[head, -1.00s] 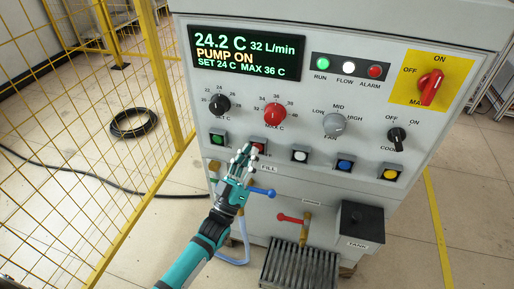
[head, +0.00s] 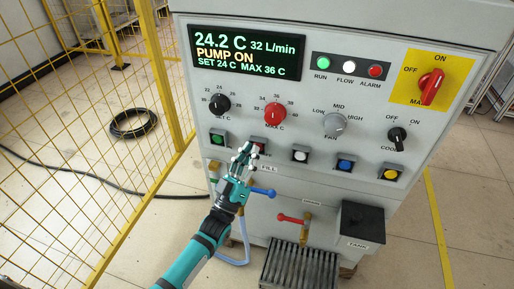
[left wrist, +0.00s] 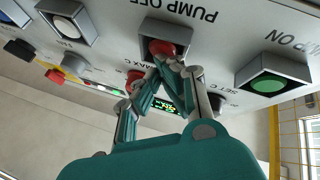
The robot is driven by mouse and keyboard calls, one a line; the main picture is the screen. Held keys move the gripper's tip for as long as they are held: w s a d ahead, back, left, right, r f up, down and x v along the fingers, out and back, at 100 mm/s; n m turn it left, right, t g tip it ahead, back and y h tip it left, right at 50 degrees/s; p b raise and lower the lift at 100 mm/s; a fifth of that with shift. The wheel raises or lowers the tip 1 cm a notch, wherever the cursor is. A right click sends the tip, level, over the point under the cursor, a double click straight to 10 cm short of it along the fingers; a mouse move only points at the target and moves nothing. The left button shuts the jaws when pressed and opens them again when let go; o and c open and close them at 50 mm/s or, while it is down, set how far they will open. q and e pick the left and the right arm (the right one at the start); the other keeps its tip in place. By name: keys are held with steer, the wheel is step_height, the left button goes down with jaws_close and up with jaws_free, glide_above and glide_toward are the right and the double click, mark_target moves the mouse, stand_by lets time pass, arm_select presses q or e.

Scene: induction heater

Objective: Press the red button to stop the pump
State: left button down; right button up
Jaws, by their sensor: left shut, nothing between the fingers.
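The red button (head: 259,142) sits in a square grey housing on the lower row of the machine's front panel, largely hidden behind my left gripper in the head view. In the left wrist view the red button (left wrist: 161,47) shows below the label "PUMP OFF". My left gripper (head: 249,149) is shut and empty, with its fingertips right in front of the button. In the left wrist view the fingertips (left wrist: 170,64) overlap the button's edge; I cannot tell whether they touch it. The display (head: 247,53) reads "PUMP ON". My right gripper is not in view.
A green button (head: 218,139) is left of the red one, and a white button (head: 300,155) is right. A blue-handled valve (head: 262,192) sticks out below the panel. A yellow mesh fence (head: 90,150) stands at the left.

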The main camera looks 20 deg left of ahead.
arm_select(q)
steer(key=shift+w, duration=0.2)
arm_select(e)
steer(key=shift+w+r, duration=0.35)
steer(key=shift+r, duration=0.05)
arm_select(q)
steer(key=shift+s, duration=0.1)
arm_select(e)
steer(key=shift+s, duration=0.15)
arm_select(q)
steer(key=shift+s+p, duration=0.4)
steer(key=shift+s, duration=0.4)
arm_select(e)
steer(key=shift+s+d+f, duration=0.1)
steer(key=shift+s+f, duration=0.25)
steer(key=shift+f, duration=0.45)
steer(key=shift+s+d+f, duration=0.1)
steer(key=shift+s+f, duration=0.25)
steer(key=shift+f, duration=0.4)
